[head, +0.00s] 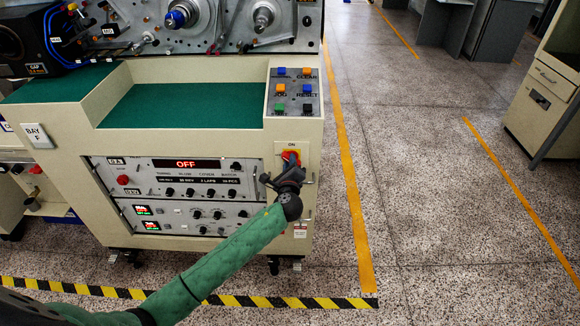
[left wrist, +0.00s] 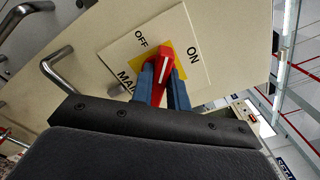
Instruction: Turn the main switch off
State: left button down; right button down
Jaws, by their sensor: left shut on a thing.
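The main switch (head: 291,156) is a red handle on a yellow patch, set in a pale plate on the front of the cream machine, below an ON label. In the left wrist view the red handle (left wrist: 165,66) stands between the blue-grey fingers, with OFF, ON and part of MAIN printed around it. My left gripper (head: 287,172) is shut on the handle and hides part of it in the head view; its fingers also show in the left wrist view (left wrist: 163,90). I cannot tell the handle's exact angle. My right gripper is not in view.
A display (head: 187,164) left of the switch reads OFF in red. A push-button panel (head: 294,106) is above. A metal bar handle (left wrist: 58,70) sticks out near the gripper. Open speckled floor (head: 430,200) with orange lines lies to the right; a striped line (head: 240,301) runs in front.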

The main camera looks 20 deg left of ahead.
pick_arm(q)
jog(key=shift+f+n+b, duration=0.15)
jog(key=shift+n+b, duration=0.3)
jog(key=shift+n, duration=0.05)
jog(key=n+b, duration=0.4)
jog(key=n, duration=0.1)
jog(key=shift+a+f, duration=0.1)
jog(key=shift+f, duration=0.1)
jog(key=shift+n+b, duration=0.65)
jog(key=shift+n, duration=0.45)
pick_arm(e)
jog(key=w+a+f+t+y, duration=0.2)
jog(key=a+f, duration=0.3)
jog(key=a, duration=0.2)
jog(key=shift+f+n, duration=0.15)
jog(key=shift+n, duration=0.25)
pick_arm(q)
jog(key=c, duration=1.4)
grip_release()
jog(key=shift+o, duration=0.2)
